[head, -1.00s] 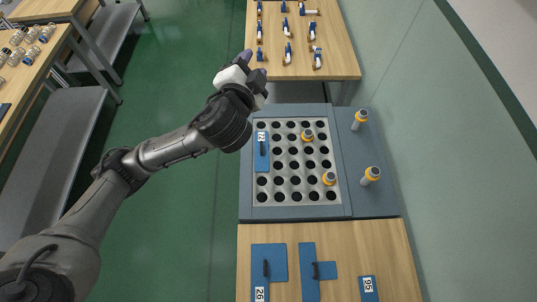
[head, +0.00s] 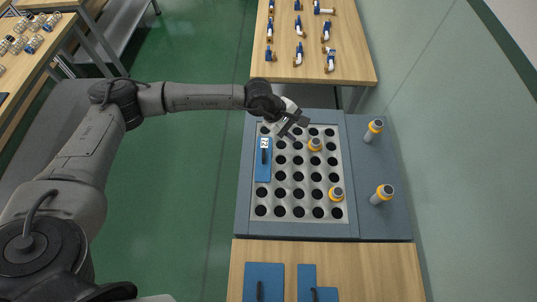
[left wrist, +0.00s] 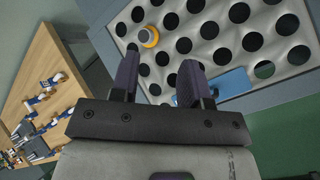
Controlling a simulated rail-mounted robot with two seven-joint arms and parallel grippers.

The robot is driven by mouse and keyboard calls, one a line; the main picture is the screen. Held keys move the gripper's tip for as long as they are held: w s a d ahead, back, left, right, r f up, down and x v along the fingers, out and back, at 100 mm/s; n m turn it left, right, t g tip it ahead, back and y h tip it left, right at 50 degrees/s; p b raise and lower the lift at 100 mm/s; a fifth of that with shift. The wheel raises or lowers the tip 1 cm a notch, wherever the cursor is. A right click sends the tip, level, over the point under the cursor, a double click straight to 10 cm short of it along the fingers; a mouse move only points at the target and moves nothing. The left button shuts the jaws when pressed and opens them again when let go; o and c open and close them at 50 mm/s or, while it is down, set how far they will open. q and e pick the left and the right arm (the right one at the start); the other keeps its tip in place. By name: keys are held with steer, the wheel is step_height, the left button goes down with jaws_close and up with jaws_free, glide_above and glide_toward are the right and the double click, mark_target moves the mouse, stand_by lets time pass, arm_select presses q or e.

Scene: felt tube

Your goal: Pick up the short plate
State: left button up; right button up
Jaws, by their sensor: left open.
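A narrow blue plate (head: 263,165) with a dark handle and a white number label lies on the left side of the perforated board (head: 297,205). It also shows in the left wrist view (left wrist: 228,84), beyond the right finger and partly hidden by it. My left gripper (head: 293,122) hangs over the far edge of the board, up and right of the plate. In the left wrist view my left gripper (left wrist: 160,64) has its fingers apart with nothing between them. More blue plates (head: 264,277) lie on the near wooden table. I cannot tell for sure which plate is the short one.
Two grey tubes with orange collars (head: 315,145) (head: 336,194) stand in the board. Two more (head: 374,131) (head: 382,194) stand on the grey surface at right. A far wooden table (head: 310,70) holds several blue-and-white parts. Green floor (head: 190,190) lies open at left.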

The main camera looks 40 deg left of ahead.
arm_select(q)
steer(key=s+a+f+m+g+y, duration=0.2)
steer(key=a+f+m+y, duration=0.1)
steer(key=a+m+y, duration=0.15)
steer(key=m+g+y, duration=0.2)
steer(key=m, duration=0.2)
glide_toward(263, 153)
steer(key=f, duration=0.5)
steer(key=shift+w+a+f, duration=0.15)
steer(key=shift+a, duration=0.1)
steer(key=f, duration=0.4)
steer(key=shift+w+d+f, duration=0.1)
steer(key=shift+d+f, duration=0.05)
steer(key=shift+d, duration=0.15)
steer(key=shift+a+f, duration=0.1)
steer(key=shift+f, duration=0.4)
jaws_close()
